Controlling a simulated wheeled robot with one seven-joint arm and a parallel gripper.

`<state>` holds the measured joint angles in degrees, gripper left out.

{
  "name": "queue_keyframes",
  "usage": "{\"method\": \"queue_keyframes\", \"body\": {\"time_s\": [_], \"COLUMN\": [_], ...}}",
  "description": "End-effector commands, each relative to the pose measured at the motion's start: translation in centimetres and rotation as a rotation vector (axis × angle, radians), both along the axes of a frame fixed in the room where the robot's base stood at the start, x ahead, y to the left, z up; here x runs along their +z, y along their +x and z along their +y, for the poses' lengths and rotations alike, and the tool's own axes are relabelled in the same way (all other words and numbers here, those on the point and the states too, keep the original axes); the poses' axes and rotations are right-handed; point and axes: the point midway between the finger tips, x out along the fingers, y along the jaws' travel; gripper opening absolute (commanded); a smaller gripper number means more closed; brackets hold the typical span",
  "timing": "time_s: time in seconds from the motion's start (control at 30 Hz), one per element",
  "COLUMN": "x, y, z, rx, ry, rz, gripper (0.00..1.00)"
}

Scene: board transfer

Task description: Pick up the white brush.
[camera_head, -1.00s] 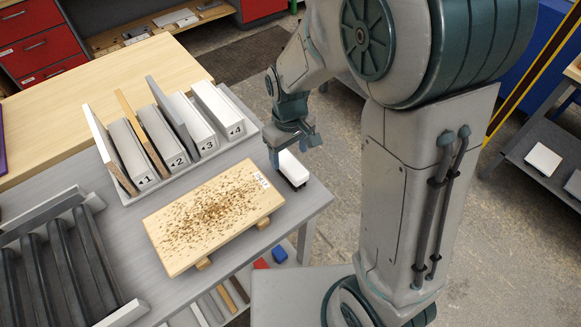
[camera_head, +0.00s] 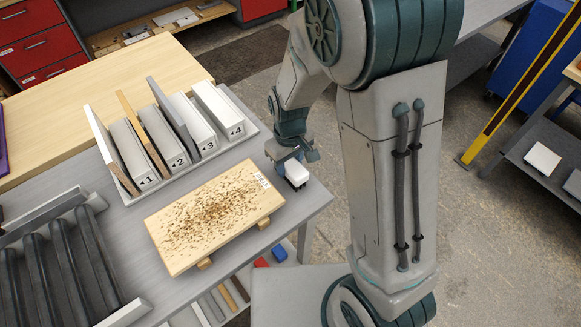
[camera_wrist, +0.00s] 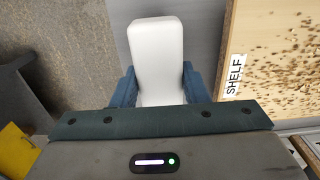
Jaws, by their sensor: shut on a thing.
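The white brush (camera_head: 297,170) is a small white block with dark bristles below, at the right end of the grey table (camera_head: 318,196). My gripper (camera_head: 291,162) is around it from above, with a finger on each side. In the wrist view the white brush (camera_wrist: 156,50) lies between the two blue fingers of my gripper (camera_wrist: 160,86), which are shut on it. In the head view its bristles show at or just above the table top; I cannot tell whether they touch.
A speckled wooden board (camera_head: 214,214), labelled SHELF in the wrist view, lies on supports just left of the brush. A numbered rack (camera_head: 256,127) with upright panels stands behind it. Black rollers (camera_head: 66,262) are at the left. The table's right edge is close to the brush.

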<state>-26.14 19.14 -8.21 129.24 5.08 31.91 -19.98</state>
Motion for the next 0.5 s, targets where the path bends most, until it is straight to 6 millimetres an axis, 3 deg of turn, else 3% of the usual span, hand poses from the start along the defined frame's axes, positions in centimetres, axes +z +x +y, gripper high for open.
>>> {"method": "queue_keyframes", "body": {"time_s": [0.27,0.5], "x": [0.4,3.1], "y": [0.0,0.1], "z": [0.0,0.1], "rx": [-0.001,0.001], "ry": [0.001,0.003], "rz": [-0.002,-0.006], "gripper": [0.15,0.15]}}
